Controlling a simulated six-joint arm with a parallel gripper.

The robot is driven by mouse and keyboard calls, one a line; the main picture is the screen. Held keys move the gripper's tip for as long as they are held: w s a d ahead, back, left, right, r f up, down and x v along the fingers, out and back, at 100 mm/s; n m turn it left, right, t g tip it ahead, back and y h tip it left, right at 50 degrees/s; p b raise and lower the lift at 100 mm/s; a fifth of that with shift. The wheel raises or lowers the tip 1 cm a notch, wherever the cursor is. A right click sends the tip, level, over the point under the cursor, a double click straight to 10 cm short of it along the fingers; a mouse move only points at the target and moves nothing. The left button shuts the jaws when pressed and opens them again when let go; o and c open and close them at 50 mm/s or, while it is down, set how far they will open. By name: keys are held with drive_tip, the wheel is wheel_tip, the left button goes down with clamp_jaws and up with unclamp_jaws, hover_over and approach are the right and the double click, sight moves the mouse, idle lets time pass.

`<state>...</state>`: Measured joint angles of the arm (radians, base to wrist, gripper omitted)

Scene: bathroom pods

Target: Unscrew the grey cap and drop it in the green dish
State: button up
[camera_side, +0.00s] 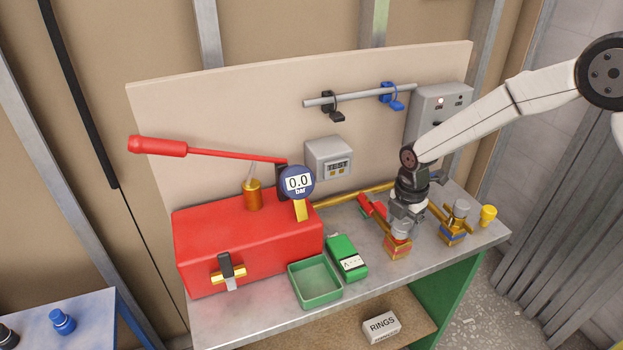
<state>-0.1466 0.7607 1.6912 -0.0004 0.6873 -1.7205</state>
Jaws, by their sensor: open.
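My gripper (403,220) points down over a brass fitting with a red band (397,250) near the bench's right front. A grey cap (400,230) seems to sit on top of this fitting, between or just under my fingertips; the fingers partly hide it, and I cannot tell whether they touch it. My gripper is open. A second grey cap (460,208) sits on a brass fitting with a blue band (452,236) to the right. The green dish (316,298) stands empty at the bench's front edge, left of my gripper.
A green box (346,257) lies between the dish and the fittings. A red pump box (245,245) with a long red lever (160,147) and a round gauge (298,182) fills the left. A yellow cap (488,214) stands at the right. Brass pipework runs behind my gripper.

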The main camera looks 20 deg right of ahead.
drive_tip(key=shift+m, duration=0.3)
drive_tip(key=shift+m, duration=1.4)
clamp_jaws()
drive_tip(key=shift+n, duration=0.3)
